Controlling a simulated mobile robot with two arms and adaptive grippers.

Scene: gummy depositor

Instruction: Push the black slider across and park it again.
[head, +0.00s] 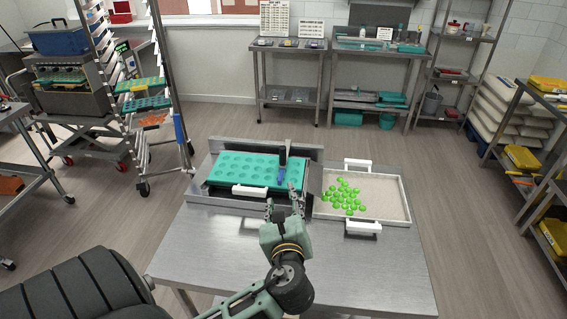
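A narrow dark upright piece (287,152), which looks like the black slider, stands at the right end of the teal mold (245,166). A small blue part (281,175) shows at its lower end. The mold, with rows of round cavities, lies in a metal frame with a white handle (250,190) along its front. My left gripper (281,202) is open, just in front of the blue part and right of the handle. Nothing shows between its fingers. I cannot tell whether a fingertip touches the slider. My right gripper is not in view.
Right of the mold, a shallow tray (392,212) with white handles holds several green gummies (344,196). The steel table (200,245) is clear in front. A tall rack stands at the left; shelves line the back and right.

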